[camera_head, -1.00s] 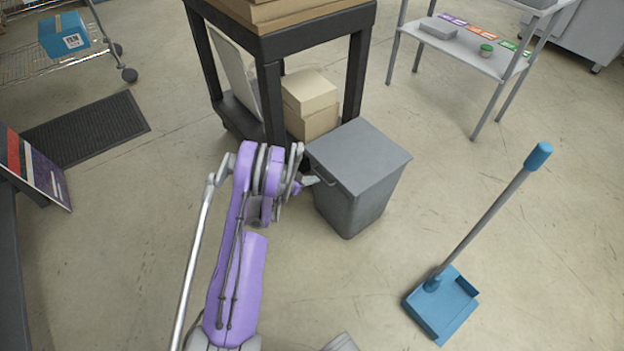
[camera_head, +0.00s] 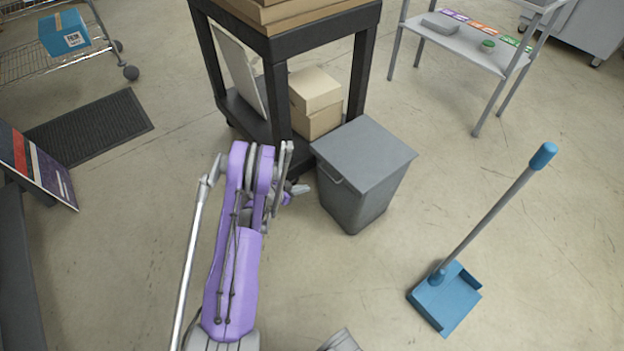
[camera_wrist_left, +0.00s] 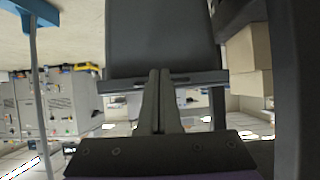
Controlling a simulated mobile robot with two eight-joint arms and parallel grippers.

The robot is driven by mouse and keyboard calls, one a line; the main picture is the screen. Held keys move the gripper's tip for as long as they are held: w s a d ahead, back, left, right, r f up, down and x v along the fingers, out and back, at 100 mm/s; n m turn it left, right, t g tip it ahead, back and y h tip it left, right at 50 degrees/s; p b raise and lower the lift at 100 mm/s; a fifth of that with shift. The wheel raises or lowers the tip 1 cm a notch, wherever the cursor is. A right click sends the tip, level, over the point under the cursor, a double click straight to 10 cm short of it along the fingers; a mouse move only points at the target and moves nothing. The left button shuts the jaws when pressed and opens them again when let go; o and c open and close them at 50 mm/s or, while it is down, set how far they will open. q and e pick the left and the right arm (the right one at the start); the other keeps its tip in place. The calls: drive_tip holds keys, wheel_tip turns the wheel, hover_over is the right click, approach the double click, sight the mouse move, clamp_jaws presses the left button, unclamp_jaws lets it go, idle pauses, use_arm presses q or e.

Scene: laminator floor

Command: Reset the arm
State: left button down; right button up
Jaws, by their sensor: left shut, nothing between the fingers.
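My left arm is purple and grey and stands raised in the lower left of the head view. Its left gripper (camera_head: 300,189) is near the left side of a grey lidded bin (camera_head: 365,165), with a gap of floor between them. In the left wrist view the left gripper (camera_wrist_left: 158,73) has its two fingers together, with nothing held, and the grey bin (camera_wrist_left: 162,35) fills the space beyond the fingertips. My right gripper is not in view.
A black cart (camera_head: 277,98) with cardboard boxes (camera_head: 315,90) stands behind the bin. A blue dustpan (camera_head: 445,300) with an upright handle is on the floor at right. A grey shelf (camera_head: 465,48) is at back right. A black mat (camera_head: 90,130) lies at left. Floor between is clear.

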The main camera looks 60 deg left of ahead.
use_arm(q)
drive_tip(key=shift+s+d+f+b, duration=0.1)
drive_tip(key=shift+s+f+b, duration=0.4)
drive_tip(key=shift+s+b, duration=0.35)
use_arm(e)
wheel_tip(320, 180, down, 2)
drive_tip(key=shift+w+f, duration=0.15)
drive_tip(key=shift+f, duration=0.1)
use_arm(q)
drive_tip(key=shift+w, duration=0.15)
